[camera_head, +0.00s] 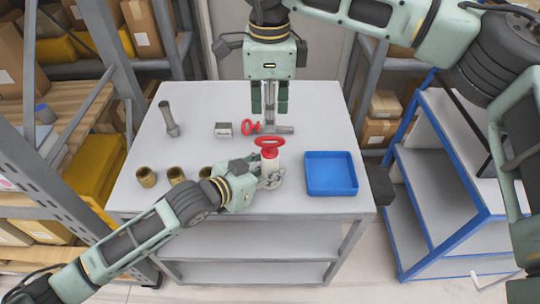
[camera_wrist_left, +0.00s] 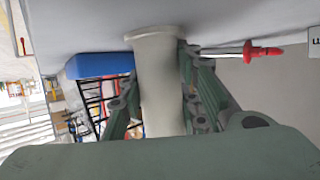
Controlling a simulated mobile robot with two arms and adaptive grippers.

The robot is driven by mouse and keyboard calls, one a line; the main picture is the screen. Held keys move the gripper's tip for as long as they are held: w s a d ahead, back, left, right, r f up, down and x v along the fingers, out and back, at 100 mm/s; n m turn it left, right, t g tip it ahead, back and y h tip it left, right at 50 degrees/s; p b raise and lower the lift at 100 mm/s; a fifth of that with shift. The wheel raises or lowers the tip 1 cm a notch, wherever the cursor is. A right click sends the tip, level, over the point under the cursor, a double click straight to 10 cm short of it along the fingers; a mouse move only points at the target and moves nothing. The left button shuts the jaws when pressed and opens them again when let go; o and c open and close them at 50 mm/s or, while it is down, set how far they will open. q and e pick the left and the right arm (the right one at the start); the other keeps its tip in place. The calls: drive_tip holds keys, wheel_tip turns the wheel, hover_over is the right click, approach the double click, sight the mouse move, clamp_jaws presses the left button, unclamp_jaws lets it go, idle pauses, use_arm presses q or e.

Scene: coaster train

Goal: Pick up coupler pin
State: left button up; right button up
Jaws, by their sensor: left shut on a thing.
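A red ring-handled pin (camera_head: 250,127) with a grey metal shaft lies near the table's middle; this is probably the coupler pin. In the left wrist view, a red-ended metal rod (camera_wrist_left: 262,51) lies along the table. My left gripper (camera_head: 268,178) is shut on a white cylinder (camera_head: 271,164) with a red handle on top; the cylinder (camera_wrist_left: 160,80) also shows between its fingers. My right gripper (camera_head: 269,100) points down just behind the pin. Its fingers are apart, with a grey shaft visible between them; contact is unclear.
A blue tray (camera_head: 331,188) sits at the table's right. Several brass cups (camera_head: 146,177) stand along the front left. A blue-edged cart (camera_head: 440,190) stands right.

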sight(270, 138)
drive_tip(key=f, duration=0.9)
drive_tip(key=shift+w, duration=0.4)
drive_tip(key=shift+c, duration=0.3)
clamp_jaws()
drive_tip(key=shift+r, duration=0.1)
